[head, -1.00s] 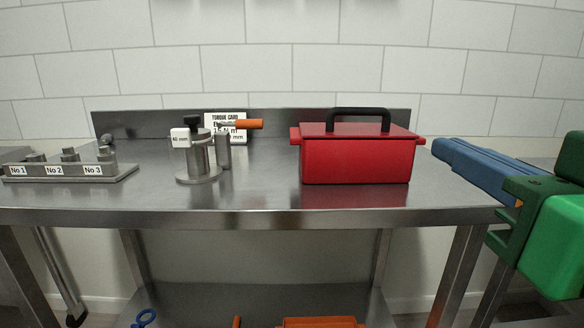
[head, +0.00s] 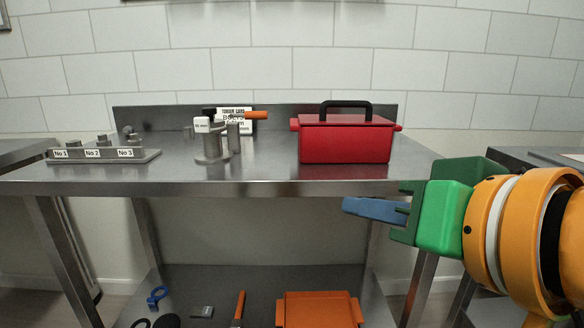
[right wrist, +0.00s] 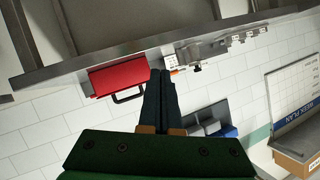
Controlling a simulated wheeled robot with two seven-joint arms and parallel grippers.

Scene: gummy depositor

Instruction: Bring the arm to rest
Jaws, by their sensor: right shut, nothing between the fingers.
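My right gripper (head: 378,209) comes in from the right in the head view, with a green body and blue fingers. Its fingers are shut and empty, pointing left in front of the steel table's front edge, to the right of centre. In the right wrist view the two fingers (right wrist: 158,95) lie together with nothing between them. The orange arm behind it is mine. My left gripper is not in view.
A red toolbox (head: 345,140) with a black handle stands on the steel table (head: 270,172). A metal fixture (head: 210,147) and a numbered block (head: 105,156) stand left of it. An orange tray (head: 318,312) and blue-handled tool (head: 157,296) lie on the lower shelf.

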